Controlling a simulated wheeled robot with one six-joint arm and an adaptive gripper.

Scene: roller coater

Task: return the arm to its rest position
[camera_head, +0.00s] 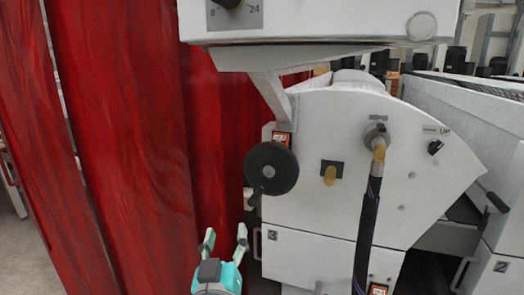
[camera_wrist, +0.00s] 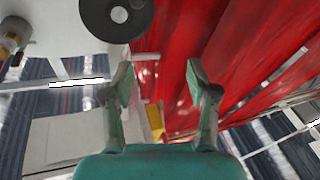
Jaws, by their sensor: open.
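My gripper (camera_head: 225,239) is at the bottom middle of the head view, with its two teal fingers spread and nothing between them. In the wrist view my gripper (camera_wrist: 160,80) points toward the red curtain and is also open and empty. The black round handwheel (camera_head: 271,168) on the white machine is above and to the right of my gripper in the head view, apart from it. The handwheel also shows at the top of the wrist view (camera_wrist: 117,14).
Red curtains (camera_head: 120,130) hang on the left. A control panel (camera_head: 235,15) overhangs at the top. Grey floor shows far left.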

